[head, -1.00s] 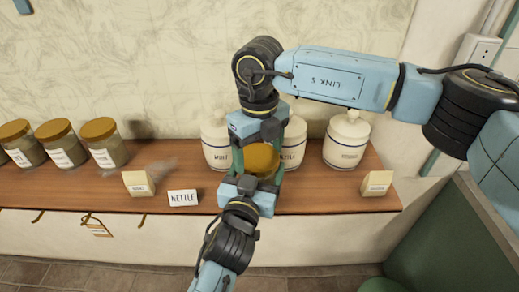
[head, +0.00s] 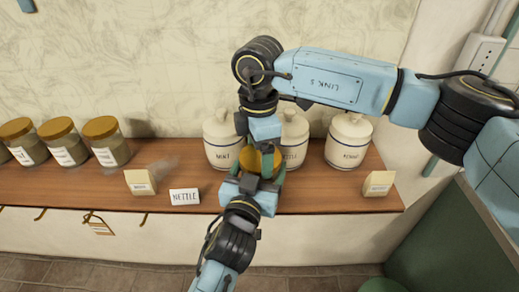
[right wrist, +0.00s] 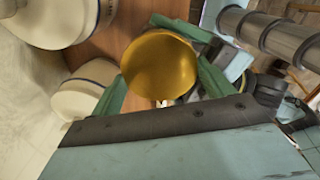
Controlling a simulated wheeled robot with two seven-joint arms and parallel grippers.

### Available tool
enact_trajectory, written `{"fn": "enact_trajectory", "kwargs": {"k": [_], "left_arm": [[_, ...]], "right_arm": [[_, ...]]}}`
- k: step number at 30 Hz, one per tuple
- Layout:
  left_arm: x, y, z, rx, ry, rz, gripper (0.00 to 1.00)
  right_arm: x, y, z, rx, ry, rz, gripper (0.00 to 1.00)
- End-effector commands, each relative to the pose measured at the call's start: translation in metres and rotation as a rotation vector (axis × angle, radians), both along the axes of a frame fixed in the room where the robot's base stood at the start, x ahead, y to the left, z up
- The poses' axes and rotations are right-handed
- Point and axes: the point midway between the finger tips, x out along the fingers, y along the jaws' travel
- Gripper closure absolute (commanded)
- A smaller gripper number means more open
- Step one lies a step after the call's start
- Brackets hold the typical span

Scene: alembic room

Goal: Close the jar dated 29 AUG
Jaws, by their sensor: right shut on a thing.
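A round gold lid (head: 264,160) shows between the grippers in front of the white canisters, above the wooden shelf. It also shows in the right wrist view (right wrist: 158,62). My right gripper (head: 262,153) comes down from above and is shut on the lid, with a green finger on either side. My left gripper (head: 254,181) reaches in from the bottom, just below the lid. A green finger of it passes beside the lid in the right wrist view; its grip is hidden. The jar body and any date under the lid are hidden by the lid and grippers.
Gold-lidded labelled jars (head: 63,142) stand at the left of the shelf (head: 100,184). White canisters (head: 349,141) stand close behind the grippers. A folded card (head: 184,197) and small cream boxes (head: 140,182) (head: 379,184) are near the front edge. Their small writing is unclear.

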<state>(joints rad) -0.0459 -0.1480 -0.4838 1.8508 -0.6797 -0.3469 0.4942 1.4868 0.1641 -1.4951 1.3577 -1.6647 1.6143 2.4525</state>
Motion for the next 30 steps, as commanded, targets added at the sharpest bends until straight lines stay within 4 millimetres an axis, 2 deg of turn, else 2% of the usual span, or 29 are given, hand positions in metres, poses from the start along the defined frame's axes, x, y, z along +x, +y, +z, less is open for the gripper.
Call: {"fn": "enact_trajectory", "kwargs": {"k": [3, 9, 19, 20, 24, 30], "left_arm": [[0.0001, 0.0006, -0.0012, 0.002, 0.003, 0.001, 0.86], [0.0001, 0.0007, -0.0014, 0.002, 0.004, 0.002, 0.86], [0.0001, 0.0007, -0.0016, 0.002, 0.004, 0.002, 0.86], [0.0001, 0.0007, -0.0016, 0.002, 0.004, 0.002, 0.86], [0.0001, 0.0007, -0.0016, 0.002, 0.004, 0.002, 0.86], [0.0005, 0.001, -0.0015, 0.002, 0.004, 0.002, 0.86]], "right_arm": [[0.0008, 0.0004, 0.0012, 0.001, -0.001, -0.203, 0.41], [0.0013, 0.0005, 0.0012, 0.002, -0.001, -0.408, 0.41], [0.0013, 0.0005, 0.0012, 0.002, -0.001, -0.436, 0.41], [0.0013, 0.0005, 0.0012, 0.002, -0.001, -0.435, 0.19], [0.001, 0.0006, 0.0009, 0.002, 0.0, -0.434, 0.01], [-0.0008, 0.0014, 0.0001, 0.0, 0.005, -0.43, 0.0]]}}
